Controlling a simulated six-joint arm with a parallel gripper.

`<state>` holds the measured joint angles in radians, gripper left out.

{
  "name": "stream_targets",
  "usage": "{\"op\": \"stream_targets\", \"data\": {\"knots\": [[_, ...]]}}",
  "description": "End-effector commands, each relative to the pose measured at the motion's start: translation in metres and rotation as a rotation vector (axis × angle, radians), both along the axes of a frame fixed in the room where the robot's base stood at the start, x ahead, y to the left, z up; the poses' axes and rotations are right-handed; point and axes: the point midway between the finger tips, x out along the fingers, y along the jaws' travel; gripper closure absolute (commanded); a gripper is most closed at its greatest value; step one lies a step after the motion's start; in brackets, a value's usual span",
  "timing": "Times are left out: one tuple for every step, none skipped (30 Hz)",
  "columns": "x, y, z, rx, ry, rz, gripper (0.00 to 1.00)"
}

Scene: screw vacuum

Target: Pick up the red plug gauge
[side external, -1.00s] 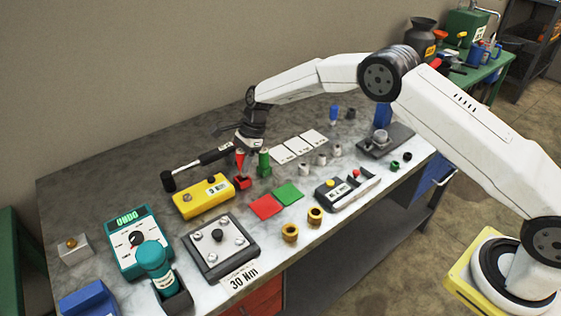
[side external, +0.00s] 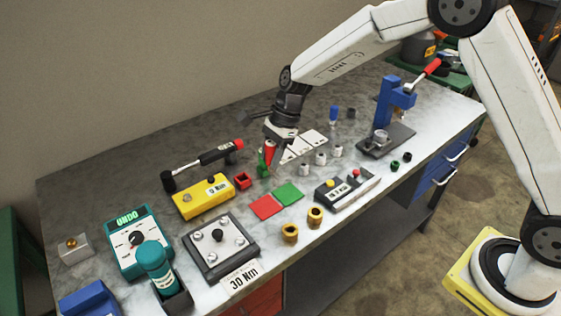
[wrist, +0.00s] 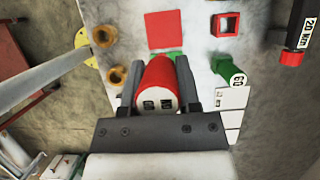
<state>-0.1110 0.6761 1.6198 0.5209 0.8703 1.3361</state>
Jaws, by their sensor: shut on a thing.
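The red plug gauge (side external: 269,149) is clamped in my gripper (side external: 272,158), raised above the bench and tilted. In the wrist view the red plug gauge (wrist: 160,77) lies between the two fingers of my gripper (wrist: 157,72), its white, marked end facing the camera. A small square red holder (side external: 242,181) stands empty on the bench to the left; it also shows in the wrist view (wrist: 225,24).
A red pad (side external: 265,207) and a green pad (side external: 288,194) lie flat in front. A yellow box (side external: 203,197), two brass rings (side external: 290,233), a grey gauge unit (side external: 347,190), white cards (side external: 312,138) and a blue press (side external: 387,102) surround them.

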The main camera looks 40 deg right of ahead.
Motion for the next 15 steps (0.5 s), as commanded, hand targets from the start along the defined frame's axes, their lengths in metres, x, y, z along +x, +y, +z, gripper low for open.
{"op": "stream_targets", "data": {"knots": [[-0.005,-0.001,0.003,0.000,-0.001,0.000,1.00],[-0.008,-0.002,0.004,0.000,-0.001,-0.001,1.00],[-0.011,-0.002,0.006,0.000,-0.001,-0.001,1.00],[-0.013,-0.003,0.007,0.000,-0.001,-0.001,1.00],[-0.016,-0.003,0.008,0.000,0.000,-0.001,1.00],[-0.018,-0.004,0.009,0.000,0.000,0.000,1.00],[-0.019,-0.004,0.010,0.000,-0.001,0.000,1.00],[-0.021,-0.004,0.010,0.000,-0.001,0.000,1.00],[-0.022,-0.005,0.010,0.000,0.000,0.000,1.00],[-0.023,-0.005,0.011,0.000,0.000,0.000,1.00],[-0.024,-0.005,0.011,0.000,0.000,0.000,1.00],[-0.025,-0.005,0.011,0.000,-0.001,0.000,1.00],[-0.025,-0.005,0.012,0.000,-0.001,0.000,1.00],[-0.025,-0.005,0.012,0.000,-0.001,0.000,1.00],[-0.026,-0.005,0.012,0.000,-0.001,0.000,1.00]]}}
